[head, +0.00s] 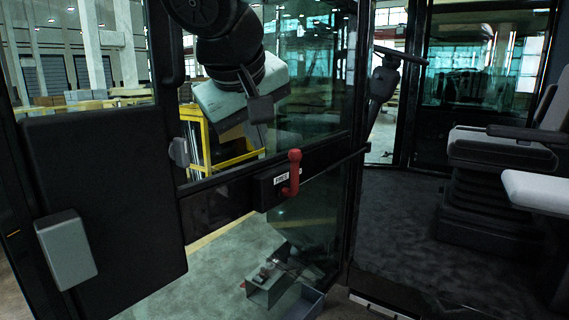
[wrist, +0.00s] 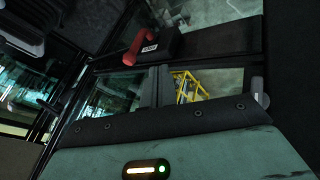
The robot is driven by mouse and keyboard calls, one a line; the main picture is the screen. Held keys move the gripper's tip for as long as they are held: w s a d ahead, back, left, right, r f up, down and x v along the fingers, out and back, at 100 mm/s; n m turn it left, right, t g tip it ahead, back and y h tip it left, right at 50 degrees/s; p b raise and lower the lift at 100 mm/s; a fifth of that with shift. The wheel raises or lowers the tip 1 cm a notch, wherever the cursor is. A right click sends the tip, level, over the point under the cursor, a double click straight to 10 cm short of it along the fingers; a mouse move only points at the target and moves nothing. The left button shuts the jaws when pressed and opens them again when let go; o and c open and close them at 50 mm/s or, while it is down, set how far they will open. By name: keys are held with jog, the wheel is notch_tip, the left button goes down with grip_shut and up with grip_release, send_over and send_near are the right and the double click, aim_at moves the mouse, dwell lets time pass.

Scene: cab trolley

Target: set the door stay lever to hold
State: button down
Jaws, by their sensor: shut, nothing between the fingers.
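The door stay lever (head: 293,172) is a red handle with a round knob, standing roughly upright on a black box (head: 268,190) on the door's dark crossbar. A white label (head: 281,179) beside it seems to read FREE; a second label is mostly hidden behind the lever. In the wrist view the red lever (wrist: 131,50) is at upper left, tilted, by a label too small to read surely. My gripper (head: 260,108) hangs above and left of the lever in the head view, apart from it, shut and empty.
The glazed door's dark frame and crossbar (head: 225,198) surround the lever. A grey knob (head: 178,152) is on the frame at left. A seat (head: 505,150) is in the cab at right. A yellow rack (head: 215,150) stands behind the glass. The space before the lever looks clear.

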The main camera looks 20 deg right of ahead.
dwell(0.3)
jog(key=w+d+f+p, duration=0.5)
jog(key=w+d+f, duration=0.1)
jog(key=d+f, duration=0.1)
jog(key=shift+w+f, duration=0.3)
jog(key=shift+f, duration=0.2)
jog(key=shift+r, duration=0.1)
